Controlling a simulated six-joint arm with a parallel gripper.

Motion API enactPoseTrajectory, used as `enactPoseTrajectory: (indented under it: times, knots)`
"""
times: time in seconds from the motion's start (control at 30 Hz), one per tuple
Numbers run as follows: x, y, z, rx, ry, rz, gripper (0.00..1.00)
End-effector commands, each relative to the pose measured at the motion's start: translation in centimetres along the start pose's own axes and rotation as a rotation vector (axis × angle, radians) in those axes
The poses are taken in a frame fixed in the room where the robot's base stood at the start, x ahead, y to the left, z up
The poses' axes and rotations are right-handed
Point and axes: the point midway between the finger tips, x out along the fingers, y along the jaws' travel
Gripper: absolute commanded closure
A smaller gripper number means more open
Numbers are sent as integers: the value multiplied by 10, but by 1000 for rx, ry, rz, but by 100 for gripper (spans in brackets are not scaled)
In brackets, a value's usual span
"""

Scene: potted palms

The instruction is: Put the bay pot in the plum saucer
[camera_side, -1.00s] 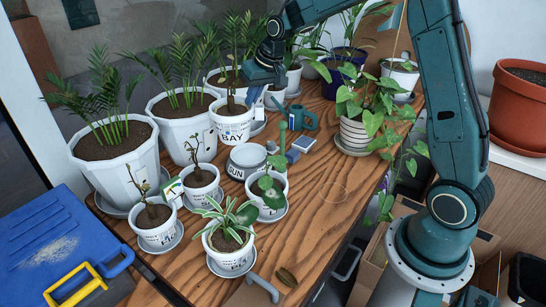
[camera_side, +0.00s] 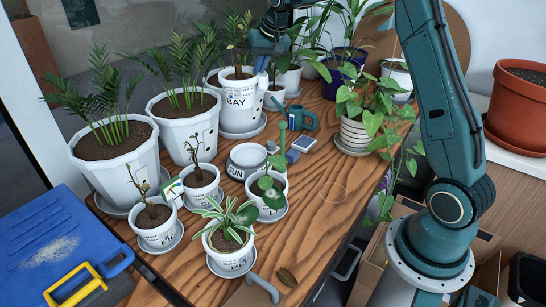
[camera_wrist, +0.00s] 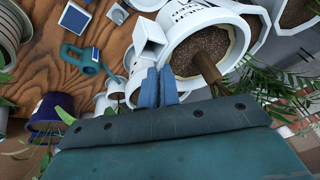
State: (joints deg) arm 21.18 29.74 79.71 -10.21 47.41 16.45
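The bay pot (camera_side: 240,98) is a white pot marked BAY with dark soil and a thin stem. It hangs roughly upright in front of a large white palm pot. My gripper (camera_side: 265,62) is at its right rim, shut on it, and the pot is raised. In the wrist view my gripper (camera_wrist: 160,72) has its two fingers close together at a white block on the side of the bay pot (camera_wrist: 196,14). The exact contact is partly hidden. I cannot tell which saucer is the plum one; no readable plum label shows.
Several small labelled pots stand on saucers in front, including a spider-plant pot (camera_side: 230,260) and a round-leaf pot (camera_side: 268,205). Bare wood (camera_side: 325,195) is clear at right.

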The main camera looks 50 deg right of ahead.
Motion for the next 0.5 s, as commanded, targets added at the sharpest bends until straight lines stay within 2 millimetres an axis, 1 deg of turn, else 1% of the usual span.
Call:
enactPoseTrajectory:
  times: [0.17, 0.5]
  knots:
    - [20, 3, 8, -1, -1, 0, 100]
    - [77, 14, 31, -1, -2, 0, 100]
